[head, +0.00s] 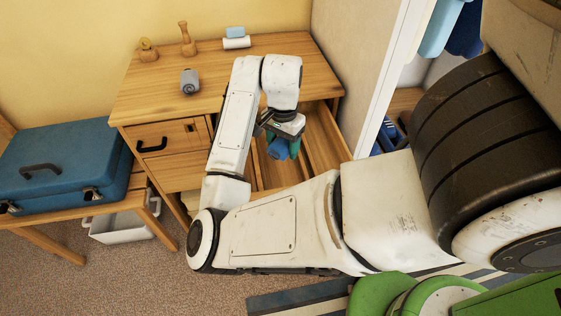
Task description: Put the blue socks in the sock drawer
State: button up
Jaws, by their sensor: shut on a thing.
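My gripper (282,146) hangs over the open drawer (322,150) on the right side of the wooden desk. It is shut on the blue socks (277,149), a small blue bundle. Green fingertip parts show beside the bundle. The socks appear to be within or just above the drawer opening; I cannot tell whether they touch its bottom. My arm hides part of the drawer and its left side.
The desk top (150,95) holds a grey roll (190,82), wooden figures (187,40), and a light blue and a white item (236,43). A blue suitcase (65,165) lies on a bench at left. A white-edged partition (392,75) stands right of the desk.

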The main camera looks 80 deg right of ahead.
aim_at(283, 175)
notch_tip(283, 175, down, 10)
jog(key=shift+s+r+b, duration=0.1)
jog(key=shift+b, duration=0.3)
jog(key=o, duration=1)
jog(key=shift+o, duration=0.2)
jog(key=shift+r, duration=0.15)
notch_tip(283, 175, up, 12)
jog(key=shift+f+p, duration=0.1)
jog(key=shift+p, duration=0.7)
